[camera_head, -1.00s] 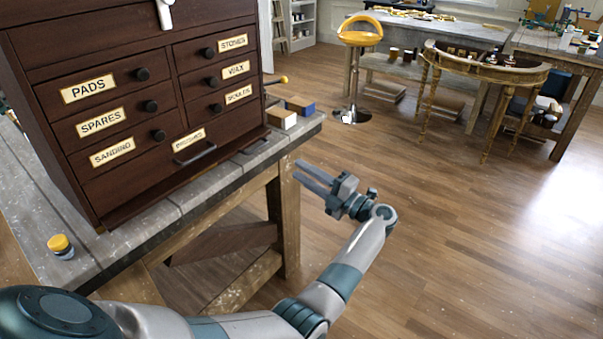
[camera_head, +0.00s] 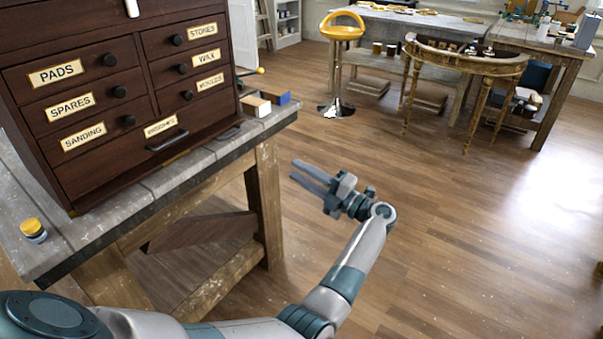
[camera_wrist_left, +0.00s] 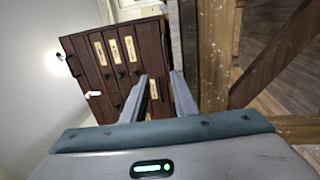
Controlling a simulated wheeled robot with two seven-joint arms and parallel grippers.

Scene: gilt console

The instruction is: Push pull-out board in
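A dark wood chest (camera_head: 95,163) stands on the grey workbench at the left. It has labelled small drawers with round black knobs and a wide bottom drawer with a bar handle (camera_head: 167,141). I cannot clearly pick out a pull-out board. A half-round gilt console (camera_head: 470,62) stands on the floor at the back right, far from my gripper. My left gripper (camera_head: 308,176) is open and empty, over the floor right of the bench end. In the left wrist view, its parted fingers (camera_wrist_left: 159,98) overlap the distant chest (camera_wrist_left: 118,68). My right gripper is out of view.
The workbench (camera_head: 150,205) ends just left of my gripper. A yellow-lidded jar (camera_head: 33,229) and small boxes (camera_head: 256,105) stand on it. A yellow stool (camera_head: 341,33) and long tables (camera_head: 535,38) are at the back. The wooden floor between is clear.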

